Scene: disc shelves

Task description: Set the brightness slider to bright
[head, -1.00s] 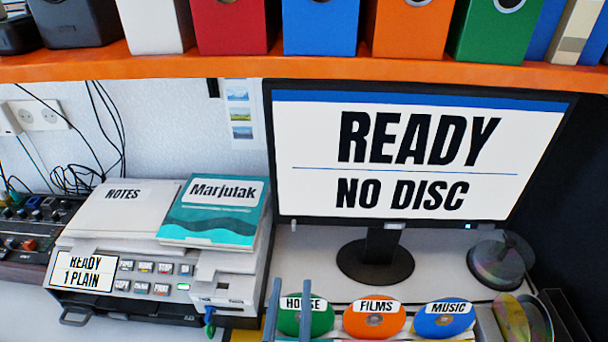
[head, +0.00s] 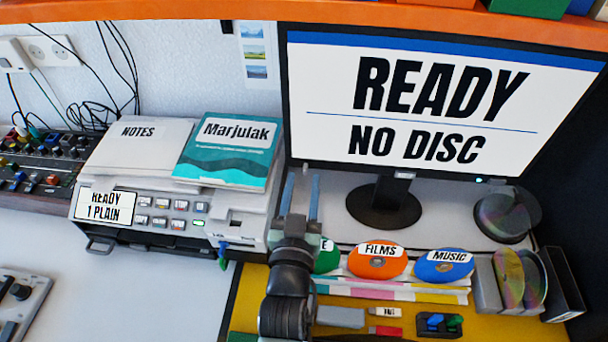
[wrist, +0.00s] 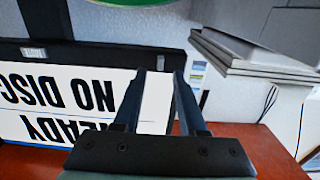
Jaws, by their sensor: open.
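No part that I can clearly make out as the brightness slider shows. The monitor (head: 435,172) reads "READY / NO DISC". A small pale mark sits on its lower bezel, with a small lit spot to the right. The monitor also shows upside down in the wrist view (wrist: 85,58), with a small label on its bezel. A grey control unit with a dark knob (head: 22,292) is cut off at the lower left. My gripper (head: 301,192) is open and empty, its fingers upright in front of the monitor's lower left corner. It also shows in the wrist view (wrist: 158,78).
A printer (head: 150,232) carrying notes and a Marjulak book (head: 228,150) stands left of my gripper. Discs labelled FILMS (head: 378,268) and MUSIC (head: 443,272) stand to the right; a green disc is partly hidden by my arm. The white desk (head: 130,295) is clear at lower left.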

